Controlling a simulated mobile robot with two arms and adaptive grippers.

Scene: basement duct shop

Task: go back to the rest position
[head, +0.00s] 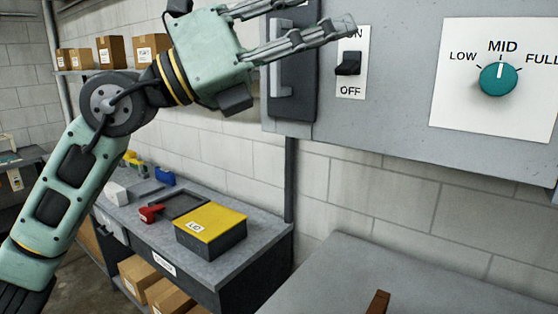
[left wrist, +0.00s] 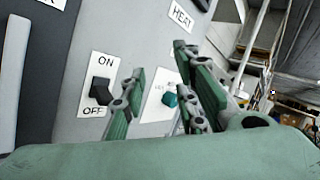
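My left gripper (head: 328,14) reaches in from the upper left of the head view, in front of the grey control cabinet (head: 400,140). Its fingers are spread with nothing between them. In the left wrist view the same open fingers (left wrist: 160,66) show against the cabinet. A black switch (head: 347,65) on an ON/OFF plate is just below the lower finger in the head view; the fingers look apart from it. I cannot tell its setting for sure. A teal dial (head: 497,79) has its white mark up at MID. My right gripper is not in view.
A dark door with a grey handle (head: 281,75) is at the cabinet's left. Below, a workbench (head: 255,262) holds a yellow-lidded box (head: 211,220) and a red item (head: 151,213). A grey surface (head: 335,277) is at front right. Cardboard boxes (head: 111,52) sit on a back shelf.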

